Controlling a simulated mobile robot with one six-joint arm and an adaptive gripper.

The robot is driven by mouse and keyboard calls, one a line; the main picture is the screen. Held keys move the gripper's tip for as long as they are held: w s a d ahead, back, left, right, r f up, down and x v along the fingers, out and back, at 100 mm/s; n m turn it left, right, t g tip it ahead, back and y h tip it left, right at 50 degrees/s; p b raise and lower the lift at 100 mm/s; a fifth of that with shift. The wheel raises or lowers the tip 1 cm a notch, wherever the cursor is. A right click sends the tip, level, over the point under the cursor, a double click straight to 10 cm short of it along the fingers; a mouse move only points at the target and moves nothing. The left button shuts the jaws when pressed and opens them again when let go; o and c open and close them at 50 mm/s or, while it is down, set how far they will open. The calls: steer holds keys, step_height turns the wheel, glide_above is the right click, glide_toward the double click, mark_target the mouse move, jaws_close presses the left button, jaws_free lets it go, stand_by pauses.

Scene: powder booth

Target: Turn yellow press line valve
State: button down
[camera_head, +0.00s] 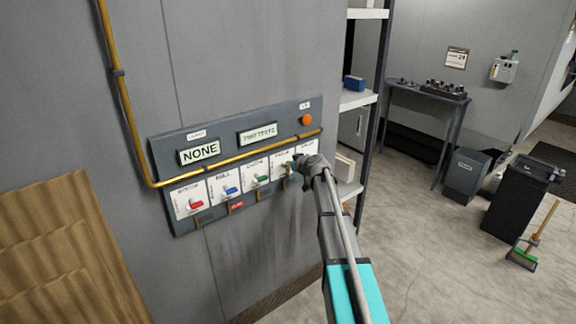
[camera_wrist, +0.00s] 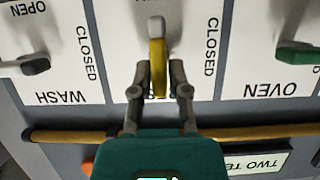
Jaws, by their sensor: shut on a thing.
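My gripper (camera_wrist: 158,72) is shut on the handle's lower part, one finger on each side. In the head view my gripper (camera_head: 296,163) reaches the valve panel (camera_head: 240,137) from the right and hides most of the yellow handle. The yellow plate's own name label is covered in the wrist view.
Red (camera_head: 195,205) and blue (camera_head: 231,190) handles sit further left. A yellow pipe (camera_head: 235,160) crosses the panel near an orange button (camera_head: 306,119). Shelves (camera_head: 357,99) stand close right.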

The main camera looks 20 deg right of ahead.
steer(key=shift+d+m, duration=0.1)
steer(key=shift+m, duration=0.3)
steer(key=shift+w+d+f+m+y+b, duration=0.1)
steer(key=shift+d+f+m+y+b, duration=0.2)
steer(key=shift+m+y+b, duration=1.45)
steer(key=shift+w+d+f+m+y+b, duration=0.15)
steer(key=shift+f+m+y+b, duration=0.3)
steer(key=shift+m+y+b, duration=1.3)
steer(key=shift+d+f+m+y+b, duration=0.3)
steer(key=shift+m+b, duration=0.75)
steer(key=shift+m, duration=1.65)
steer(key=shift+a, duration=0.1)
steer(key=c, duration=0.7)
jaws_free()
steer(key=shift+t, duration=0.3)
